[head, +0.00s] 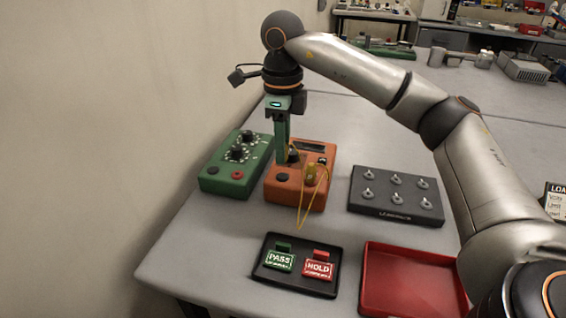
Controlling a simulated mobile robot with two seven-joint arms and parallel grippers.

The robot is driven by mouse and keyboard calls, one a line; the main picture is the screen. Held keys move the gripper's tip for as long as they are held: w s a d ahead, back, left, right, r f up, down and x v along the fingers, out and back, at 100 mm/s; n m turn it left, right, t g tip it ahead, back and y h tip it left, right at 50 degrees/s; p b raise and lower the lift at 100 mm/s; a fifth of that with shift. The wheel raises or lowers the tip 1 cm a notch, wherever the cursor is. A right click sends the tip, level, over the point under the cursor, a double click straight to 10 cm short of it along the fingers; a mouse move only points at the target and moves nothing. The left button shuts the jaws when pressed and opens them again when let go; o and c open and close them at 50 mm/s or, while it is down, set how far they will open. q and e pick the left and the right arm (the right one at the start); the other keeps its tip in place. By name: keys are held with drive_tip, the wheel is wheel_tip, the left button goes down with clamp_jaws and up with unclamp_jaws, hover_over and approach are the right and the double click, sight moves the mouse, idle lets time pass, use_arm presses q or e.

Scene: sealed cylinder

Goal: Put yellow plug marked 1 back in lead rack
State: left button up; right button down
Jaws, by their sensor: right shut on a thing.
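My right gripper (283,153) points down over the back left of the orange box (285,194). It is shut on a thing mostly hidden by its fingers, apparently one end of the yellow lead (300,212). A yellow plug (310,175) stands upright on the right part of the orange box. The lead loops over the box's front. I cannot read a number on either plug end. A dark block with several metal posts (356,205) stands to the right and may be the lead rack; its label is too small to read. My left gripper is not in view.
A green box with dials (215,184) stands left of the orange box. In front are a black tray (262,279) with PASS and HOLD tags and a red tray (412,295). The grey table is clear between the orange box and dark block.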

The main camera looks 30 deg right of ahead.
drive_tip(key=shift+r+p, duration=0.7)
drive_tip(key=shift+r, duration=0.25)
